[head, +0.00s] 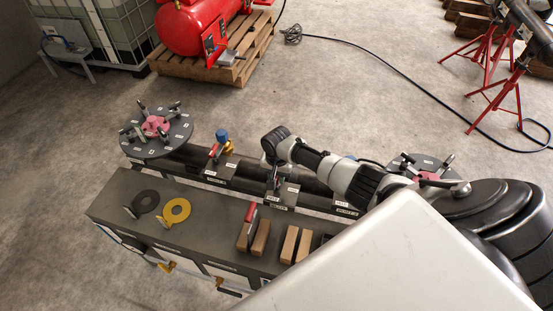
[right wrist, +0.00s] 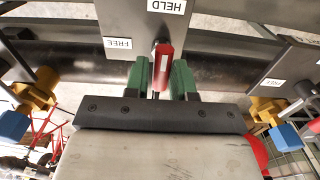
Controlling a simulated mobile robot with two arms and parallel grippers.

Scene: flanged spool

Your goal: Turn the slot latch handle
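The slot latch handle in front of me is a red lever (right wrist: 163,62) on a grey plate (right wrist: 120,18) with white HELD and FREE labels. In the right wrist view it points toward me, below the HELD label. My right gripper (right wrist: 160,78) has its green fingers on either side of the lever, apart, with narrow gaps visible. Whether one finger touches it is unclear. In the head view my right gripper (head: 276,178) reaches down to the middle latch plate (head: 283,196), hiding most of the handle. My left gripper is not in view.
Another latch with a red handle (head: 214,151) and a blue knob (head: 222,136) is to the left. A dark pipe runs behind, with a round flange (head: 155,150) at its left end. The grey bench (head: 190,228) holds a black ring, a yellow ring (head: 176,210) and several brown blocks.

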